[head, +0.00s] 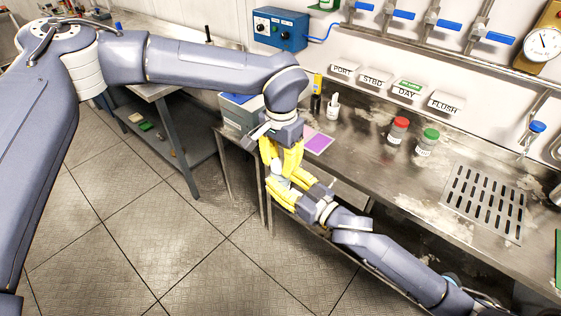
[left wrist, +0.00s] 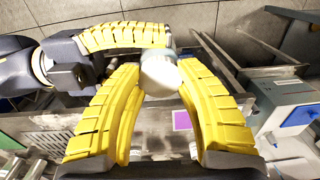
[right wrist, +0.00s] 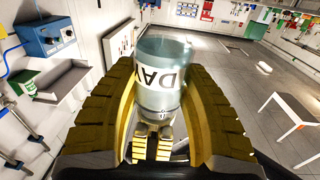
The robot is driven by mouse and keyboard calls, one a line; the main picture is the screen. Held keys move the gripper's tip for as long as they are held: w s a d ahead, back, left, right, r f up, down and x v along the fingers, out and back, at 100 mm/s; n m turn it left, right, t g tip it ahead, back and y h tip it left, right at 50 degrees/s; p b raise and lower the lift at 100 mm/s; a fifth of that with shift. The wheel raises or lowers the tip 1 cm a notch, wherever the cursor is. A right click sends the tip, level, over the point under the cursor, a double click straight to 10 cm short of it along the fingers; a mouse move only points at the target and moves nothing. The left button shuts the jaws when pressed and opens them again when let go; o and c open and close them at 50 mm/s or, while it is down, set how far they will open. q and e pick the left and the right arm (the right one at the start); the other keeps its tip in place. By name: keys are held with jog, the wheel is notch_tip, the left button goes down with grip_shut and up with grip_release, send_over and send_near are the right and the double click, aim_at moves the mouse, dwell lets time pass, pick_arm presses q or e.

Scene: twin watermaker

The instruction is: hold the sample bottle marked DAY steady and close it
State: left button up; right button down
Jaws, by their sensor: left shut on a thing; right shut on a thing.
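The clear bottle marked DAY (right wrist: 163,75) shows in the right wrist view between the fingers of my right gripper (right wrist: 160,100), its lettering upside down in the picture. My right gripper is shut on it. My left gripper (left wrist: 158,85) is shut on a pale round cap (left wrist: 160,76) at the bottle's top end, seen in the left wrist view. In the head view my left gripper (head: 282,166) is just above my right gripper (head: 284,190), and their yellow fingers hide most of the bottle. I cannot tell whether the cap is fully seated.
A red-capped bottle (head: 398,131) and a green-capped bottle (head: 427,144) stand on the steel counter (head: 370,165). A small white bottle (head: 333,106) and a purple pad (head: 319,143) are near the grippers. Labelled holders (head: 405,91) line the wall. Open floor lies at left.

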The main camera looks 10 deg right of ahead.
pick_arm(q)
jog(key=o, duration=0.7)
jog(key=shift+c, duration=0.2)
jog(key=shift+r, duration=0.1)
jog(key=shift+r, duration=2.2)
jog(key=shift+o, duration=0.5)
